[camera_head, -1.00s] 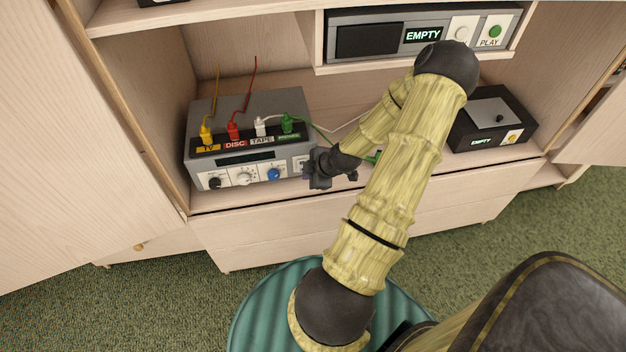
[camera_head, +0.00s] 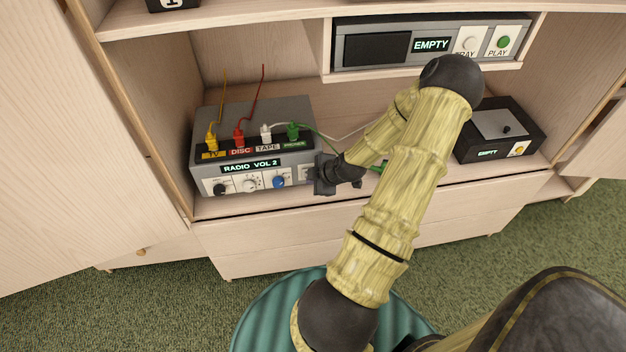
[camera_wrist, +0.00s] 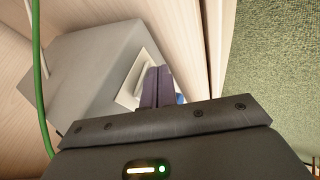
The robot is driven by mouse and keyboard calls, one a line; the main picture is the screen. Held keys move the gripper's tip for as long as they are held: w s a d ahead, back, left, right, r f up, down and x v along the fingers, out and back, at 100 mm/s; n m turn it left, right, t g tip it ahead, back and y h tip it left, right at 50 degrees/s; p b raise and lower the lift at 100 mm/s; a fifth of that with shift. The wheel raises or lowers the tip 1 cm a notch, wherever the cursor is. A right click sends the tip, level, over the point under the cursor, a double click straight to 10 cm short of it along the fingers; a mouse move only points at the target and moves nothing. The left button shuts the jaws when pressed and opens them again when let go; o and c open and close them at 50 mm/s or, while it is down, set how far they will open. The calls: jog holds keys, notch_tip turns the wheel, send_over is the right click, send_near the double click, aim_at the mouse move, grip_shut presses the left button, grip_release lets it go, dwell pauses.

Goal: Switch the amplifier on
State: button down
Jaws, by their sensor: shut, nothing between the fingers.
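The amplifier (camera_head: 260,120) is a grey box on the left of the cabinet shelf. Its display (camera_head: 252,165) is lit and reads "RADIO VOL 2". Its front has a black, a white and a blue knob, and a pale switch plate at the right end, mostly hidden by my gripper. My gripper (camera_head: 322,178) is shut and empty at the right end of the amplifier's front. In the wrist view, the shut fingers (camera_wrist: 157,88) are at the pale switch plate (camera_wrist: 138,80) on the grey case; I cannot tell if they touch it.
Yellow, red, white and green plugs stand on the amplifier's top; a green cable (camera_wrist: 38,80) runs close by my gripper. A player reading "EMPTY" (camera_head: 430,45) sits above, and a black box (camera_head: 500,130) to the right. The cabinet door (camera_head: 70,130) stands at left.

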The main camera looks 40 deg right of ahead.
jog(key=shift+r+p, duration=0.65)
jog(key=shift+r, duration=0.2)
jog(key=shift+a, duration=0.1)
jog(key=shift+s+a+f, duration=0.15)
jog(key=shift+s, duration=0.1)
jog(key=s+a+r+p, duration=0.1)
jog(key=s+r, duration=0.5)
jog(key=s, duration=0.4)
jog(key=shift+s+a+r+p, duration=0.15)
jog(key=shift+a+r+p, duration=0.15)
jog(key=shift+a+r, duration=0.1)
jog(key=shift+w+f, duration=0.1)
jog(key=shift+w, duration=0.15)
